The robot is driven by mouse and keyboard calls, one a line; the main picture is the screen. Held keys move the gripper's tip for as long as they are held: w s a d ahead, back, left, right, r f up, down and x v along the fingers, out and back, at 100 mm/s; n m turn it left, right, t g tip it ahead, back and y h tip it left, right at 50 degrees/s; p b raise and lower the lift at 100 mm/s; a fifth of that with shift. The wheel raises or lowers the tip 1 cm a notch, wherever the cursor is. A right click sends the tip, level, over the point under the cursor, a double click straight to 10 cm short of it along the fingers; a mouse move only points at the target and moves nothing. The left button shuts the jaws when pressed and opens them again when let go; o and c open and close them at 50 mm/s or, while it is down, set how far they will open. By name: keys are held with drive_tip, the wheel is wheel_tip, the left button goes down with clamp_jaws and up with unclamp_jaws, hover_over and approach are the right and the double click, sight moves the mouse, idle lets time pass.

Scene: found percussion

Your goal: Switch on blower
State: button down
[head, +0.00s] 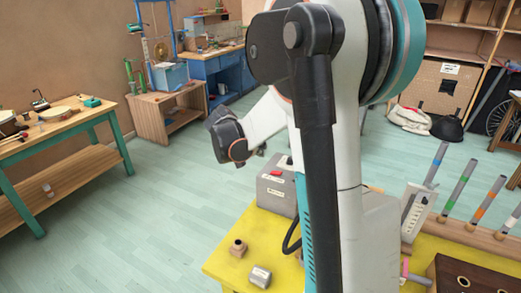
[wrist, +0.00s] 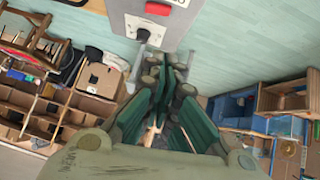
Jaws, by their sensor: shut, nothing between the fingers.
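A grey box (head: 276,190) with a red part on top, which looks like the blower, stands on the yellow table at its far left. In the wrist view the grey box (wrist: 184,22) is at the top, with a red part (wrist: 159,8) and a dark knob or switch (wrist: 143,35) on its face. My gripper (wrist: 166,65) is shut and empty, its tips just below the dark knob in that view. I cannot tell whether they touch the box. In the head view the fingers are mostly hidden.
Several tubes with coloured bands stand at right. A wooden bench (head: 75,128) is at left. The floor between is clear.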

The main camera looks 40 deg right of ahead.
drive_tip(key=shift+r, duration=0.1)
drive_tip(key=shift+s+d+r+g+p, duration=0.25)
drive_tip(key=shift+s+p, duration=0.35)
drive_tip(key=shift+p, duration=0.5)
drive_tip(key=b, duration=0.3)
hover_over(276, 173)
drive_tip(key=f, duration=0.7)
drive_tip(key=shift+w+a+f, duration=0.1)
drive_tip(key=shift+w+f, duration=0.2)
drive_tip(key=shift+f, duration=0.1)
drive_tip(key=shift+s+f+b, duration=0.25)
drive_tip(key=shift+f+b, duration=0.4)
drive_tip(key=shift+f, duration=0.4)
drive_tip(key=shift+s+f, duration=0.1)
drive_tip(key=shift+f, duration=0.45)
